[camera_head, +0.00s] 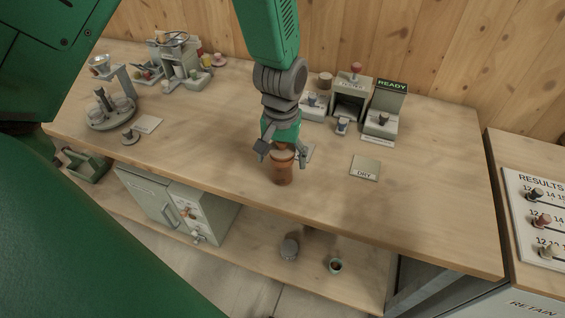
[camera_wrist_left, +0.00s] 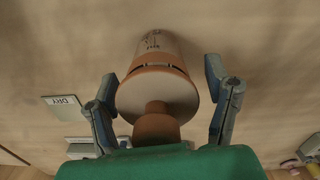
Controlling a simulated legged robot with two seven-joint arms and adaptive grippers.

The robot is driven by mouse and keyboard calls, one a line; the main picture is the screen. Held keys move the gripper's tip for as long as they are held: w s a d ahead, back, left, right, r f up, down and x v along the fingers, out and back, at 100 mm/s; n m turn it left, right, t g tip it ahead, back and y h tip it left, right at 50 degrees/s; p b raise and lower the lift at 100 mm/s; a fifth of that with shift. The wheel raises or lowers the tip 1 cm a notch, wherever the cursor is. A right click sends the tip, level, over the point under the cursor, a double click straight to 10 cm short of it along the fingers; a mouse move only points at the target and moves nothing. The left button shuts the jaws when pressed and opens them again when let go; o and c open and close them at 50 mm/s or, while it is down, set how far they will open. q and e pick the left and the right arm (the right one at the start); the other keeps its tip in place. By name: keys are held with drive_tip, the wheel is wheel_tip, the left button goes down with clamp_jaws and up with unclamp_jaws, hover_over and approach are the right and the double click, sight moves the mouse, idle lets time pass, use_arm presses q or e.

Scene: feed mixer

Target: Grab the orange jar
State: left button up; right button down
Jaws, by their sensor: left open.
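The orange jar (camera_head: 282,170) stands on the wooden table near its front edge, below my left gripper (camera_head: 280,152). In the left wrist view the jar (camera_wrist_left: 158,88) has a round lid with a knob and a label with dark writing on its side. My left gripper (camera_wrist_left: 163,110) is open, with one finger on each side of the jar's lid. A gap shows between each finger and the jar, so the fingers do not visibly touch it. My right gripper is not in view.
A flat plate marked DRY (camera_head: 365,168) lies right of the jar. Grey devices, one with a READY sign (camera_head: 391,86), stand at the back. A round stand (camera_head: 110,112) is at the left. The table's front middle is mostly clear.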

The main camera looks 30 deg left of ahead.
use_arm(q)
drive_tip(key=shift+s+d, duration=0.1)
drive_tip(key=c, duration=1.2)
drive_tip(key=shift+d, duration=0.1)
drive_tip(key=shift+c, duration=1.1)
drive_tip(key=shift+r, duration=0.1)
drive_tip(key=shift+r, duration=0.1)
